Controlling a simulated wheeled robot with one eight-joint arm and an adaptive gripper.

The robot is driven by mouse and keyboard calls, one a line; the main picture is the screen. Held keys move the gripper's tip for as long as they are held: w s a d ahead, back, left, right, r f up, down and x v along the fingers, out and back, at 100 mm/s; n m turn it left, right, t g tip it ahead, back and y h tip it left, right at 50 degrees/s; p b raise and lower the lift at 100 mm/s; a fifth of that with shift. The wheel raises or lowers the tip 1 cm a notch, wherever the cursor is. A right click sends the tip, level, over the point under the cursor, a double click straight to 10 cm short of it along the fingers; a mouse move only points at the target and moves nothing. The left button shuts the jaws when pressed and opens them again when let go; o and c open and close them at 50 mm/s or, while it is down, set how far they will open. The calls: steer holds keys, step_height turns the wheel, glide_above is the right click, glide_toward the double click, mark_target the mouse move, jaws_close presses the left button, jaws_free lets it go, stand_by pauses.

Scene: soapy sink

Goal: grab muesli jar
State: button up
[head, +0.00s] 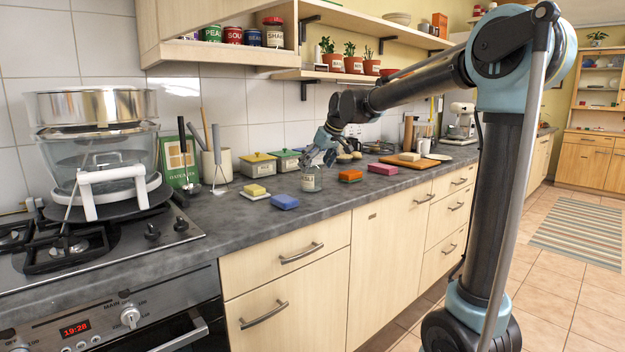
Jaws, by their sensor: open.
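A small glass jar (311,180) with a pale label stands upright on the grey worktop; the label is too small to read with certainty. My gripper (317,160) is open and points down just above the jar, its fingers close to the jar's top. The fingers hide part of the jar's top, and I cannot tell whether they touch it.
A blue sponge (285,202) and a yellow sponge (255,190) lie left of the jar. An orange sponge (351,175) and a pink sponge (383,169) lie right. Yellow (258,167) and green (287,161) tins stand behind. The worktop's front edge is clear.

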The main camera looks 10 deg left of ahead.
steer(key=x, duration=0.4)
steer(key=shift+w+a+f, duration=0.1)
steer(key=shift+w+a, duration=0.05)
steer(key=shift+w, duration=0.15)
steer(key=c, duration=1.3)
